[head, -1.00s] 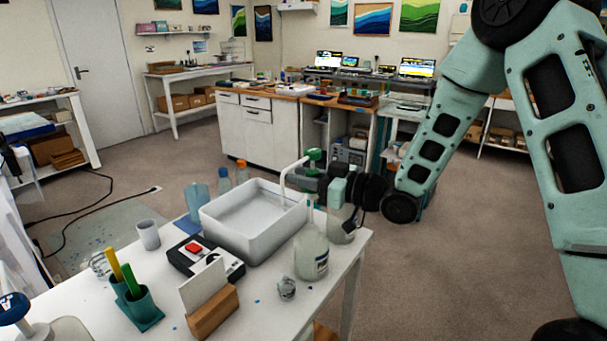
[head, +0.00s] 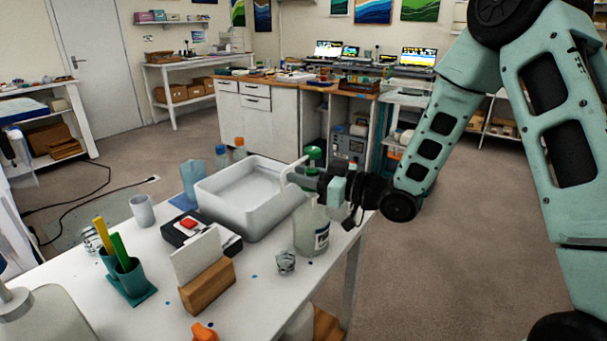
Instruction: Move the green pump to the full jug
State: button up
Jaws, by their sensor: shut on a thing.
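The green pump (head: 313,153) has a green head and a pale spout pointing left. A clear jug (head: 309,232) with a partly readable label, seemingly starting "FU", stands upright on the table just below my gripper. My gripper hides its mouth, so I cannot tell whether the pump touches it. A second clear jug (head: 342,213) stands behind it to the right, partly covered by my gripper.
The white tray (head: 222,219) stands left of the jugs. A box with a red button (head: 189,224), a wooden card holder (head: 208,287), a crumpled clear cup (head: 286,261) and a teal pen holder (head: 132,278) share the table. Another large container (head: 58,318) is at bottom left.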

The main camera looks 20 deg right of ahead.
jog(key=shift+f, duration=0.25)
jog(key=shift+r, duration=0.25)
jog(key=shift+f+b, duration=0.35)
dwell(1.1)
jog(key=shift+f+b, duration=0.6)
jog(key=shift+f, duration=0.15)
jog(key=shift+f+b, duration=0.3)
jog(key=shift+f, duration=0.2)
dwell(0.5)
jog(key=o, duration=1.1)
